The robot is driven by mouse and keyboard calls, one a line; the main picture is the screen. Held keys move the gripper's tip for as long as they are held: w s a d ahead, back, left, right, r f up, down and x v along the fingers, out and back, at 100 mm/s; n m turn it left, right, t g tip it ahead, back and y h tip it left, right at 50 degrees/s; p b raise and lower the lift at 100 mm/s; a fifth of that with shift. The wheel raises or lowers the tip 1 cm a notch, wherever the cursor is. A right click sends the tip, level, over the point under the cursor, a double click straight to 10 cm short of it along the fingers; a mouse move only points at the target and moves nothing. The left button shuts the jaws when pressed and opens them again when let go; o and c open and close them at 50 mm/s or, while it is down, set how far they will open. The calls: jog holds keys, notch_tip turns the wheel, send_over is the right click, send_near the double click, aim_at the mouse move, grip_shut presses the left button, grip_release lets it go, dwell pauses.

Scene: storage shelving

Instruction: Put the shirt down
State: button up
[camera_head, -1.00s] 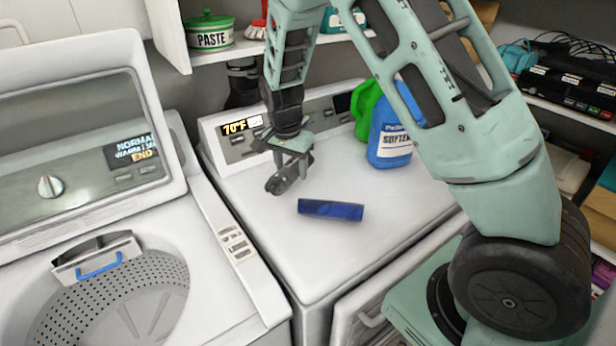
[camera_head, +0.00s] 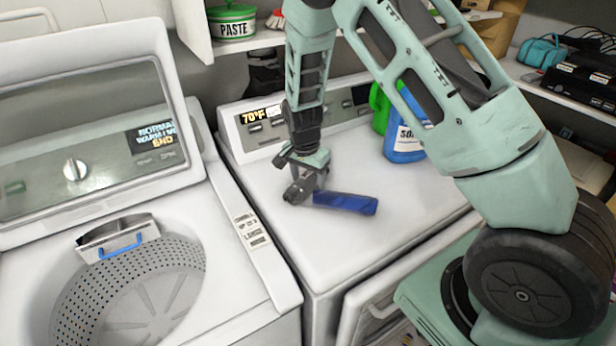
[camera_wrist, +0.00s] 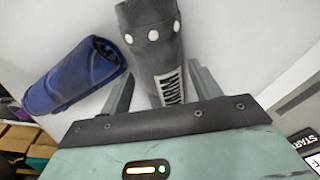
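The shirt looks like a dark grey rolled bundle with white dots and white lettering (camera_wrist: 155,40). In the wrist view it lies between my two fingers, with a strip of white showing between it and the left finger. In the head view the grey bundle (camera_head: 297,193) is at the surface of the white machine's top, just under my gripper (camera_head: 306,174). My gripper also shows in the wrist view (camera_wrist: 160,82); its fingers stand apart around the bundle. A blue rolled cloth (camera_head: 345,203) lies close to its right in the head view, and at left in the wrist view (camera_wrist: 75,77).
The white machine top (camera_head: 400,205) has free room in front and to the right. Green and blue bottles (camera_head: 403,140) stand at its back right. An open washer (camera_head: 130,290) is at left. A shelf (camera_head: 240,45) with a paste tub (camera_head: 232,22) is above.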

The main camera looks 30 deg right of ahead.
aim_at(305, 179)
jog(key=shift+r, duration=0.15)
notch_tip(305, 179, up, 11)
jog(key=a+b, duration=0.1)
jog(key=b, duration=0.2)
jog(key=s+a+r+n+y, duration=0.1)
jog(key=s+a+r+n, duration=0.1)
jog(key=s+a+n, duration=0.45)
jog(key=s+a+r+n+y, duration=0.1)
jog(key=s+a+r+n, duration=0.25)
jog(key=s+a, duration=0.55)
jog(key=s+a+n, duration=0.4)
jog(key=s+n, duration=0.6)
jog(key=s, duration=0.6)
jog(key=shift+g, duration=0.3)
jog(key=shift+f+b, duration=0.8)
jog(key=shift+f, duration=0.05)
